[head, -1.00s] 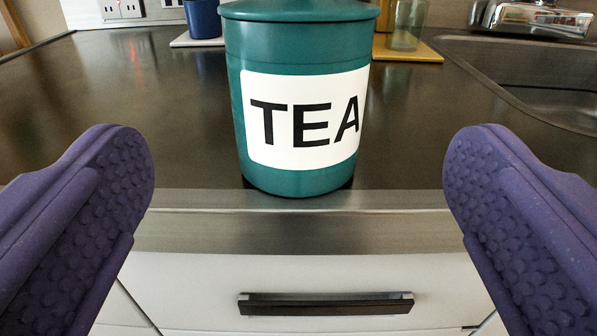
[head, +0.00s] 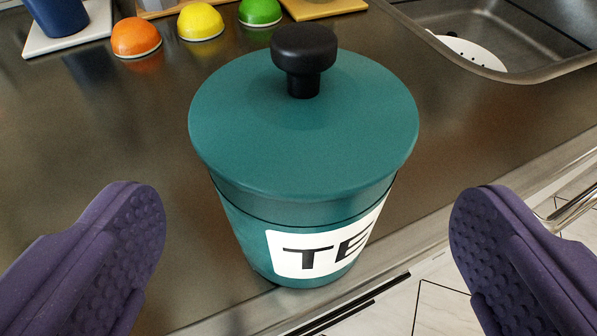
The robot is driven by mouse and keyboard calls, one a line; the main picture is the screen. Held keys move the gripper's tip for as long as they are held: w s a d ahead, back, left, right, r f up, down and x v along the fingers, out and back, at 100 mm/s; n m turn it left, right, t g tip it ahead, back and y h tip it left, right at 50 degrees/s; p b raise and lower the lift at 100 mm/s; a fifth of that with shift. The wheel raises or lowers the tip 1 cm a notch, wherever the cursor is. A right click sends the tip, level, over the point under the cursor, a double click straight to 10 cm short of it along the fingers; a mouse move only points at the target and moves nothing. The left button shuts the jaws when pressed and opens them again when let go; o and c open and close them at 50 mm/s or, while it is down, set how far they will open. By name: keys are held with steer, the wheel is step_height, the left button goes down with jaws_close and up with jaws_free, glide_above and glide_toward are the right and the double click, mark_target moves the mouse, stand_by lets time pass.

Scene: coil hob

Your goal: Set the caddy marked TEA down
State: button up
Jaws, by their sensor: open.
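The teal caddy (head: 245,215) stands upright on the dark countertop, close to its front edge. Its lid (head: 250,125) is on, with a black knob (head: 303,50) on top. A white label (head: 290,255) on its side shows "TE"; the rest of the word is turned out of sight. My gripper (head: 307,225) is open, with one purple finger low on each side of the caddy and a clear gap to it on both sides. Neither finger touches the caddy.
Behind the caddy are orange (head: 136,37), yellow (head: 200,21) and green (head: 260,11) domed items. A blue cup (head: 58,15) stands on a white board (head: 66,38) at back left. A sink (head: 480,60) is at back right. The counter (head: 110,130) left of the caddy is clear.

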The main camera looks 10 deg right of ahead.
mark_target(302, 141)
steer(key=b+x, duration=0.3)
steer(key=x, duration=0.4)
steer(key=shift+w+f, duration=0.2)
steer(key=shift+w, duration=0.1)
steer(key=shift+r, duration=0.1)
steer(key=c, duration=1.8)
